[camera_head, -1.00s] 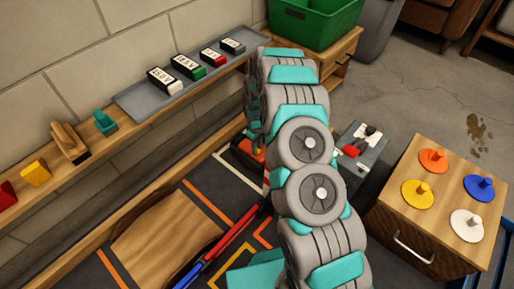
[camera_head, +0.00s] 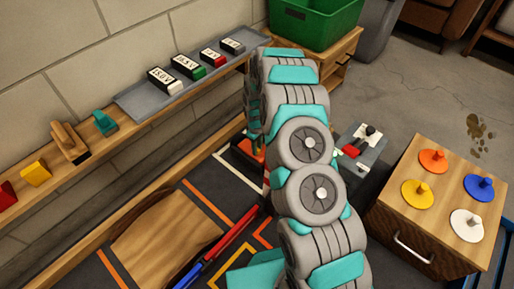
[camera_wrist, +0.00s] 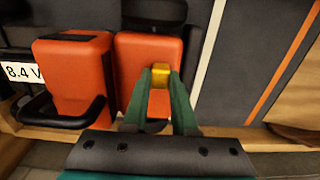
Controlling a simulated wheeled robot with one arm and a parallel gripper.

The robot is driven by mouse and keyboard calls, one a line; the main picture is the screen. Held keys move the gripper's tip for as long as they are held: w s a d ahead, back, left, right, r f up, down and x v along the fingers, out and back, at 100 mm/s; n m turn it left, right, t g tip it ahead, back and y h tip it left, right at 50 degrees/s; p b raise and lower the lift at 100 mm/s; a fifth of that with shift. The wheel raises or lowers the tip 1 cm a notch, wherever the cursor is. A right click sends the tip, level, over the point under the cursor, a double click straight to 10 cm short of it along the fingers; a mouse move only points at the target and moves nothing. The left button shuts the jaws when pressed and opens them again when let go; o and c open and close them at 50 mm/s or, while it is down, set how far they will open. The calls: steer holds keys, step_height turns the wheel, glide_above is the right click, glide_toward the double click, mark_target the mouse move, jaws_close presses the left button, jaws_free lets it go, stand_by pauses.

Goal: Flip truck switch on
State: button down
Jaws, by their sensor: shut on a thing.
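In the wrist view, my gripper (camera_wrist: 160,90) has its green fingers closed on a small yellow piece (camera_wrist: 160,76), which looks like a switch. The piece sits in front of the right one of two orange blocks (camera_wrist: 144,62) of the truck. The left orange block (camera_wrist: 75,75) has a black top and a black bar in front. I cannot tell how the yellow piece is attached or which way it is set. In the head view, my arm hides my gripper and most of the truck; a bit of orange (camera_head: 246,147) shows left of the arm.
A white "8.4 V" label (camera_wrist: 22,72) is left of the orange blocks. A grey tray (camera_head: 142,106) with several labelled blocks lies on the wall shelf. A wooden cabinet (camera_head: 424,162) with coloured knobbed discs stands right. A green bin (camera_head: 305,25) is at the back.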

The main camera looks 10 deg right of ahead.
steer(key=shift+w+d, duration=0.85)
steer(key=shift+d, duration=0.3)
steer(key=c, duration=0.7)
jaws_free()
step_height(320, 180, up, 8)
steer(key=shift+f, duration=0.1)
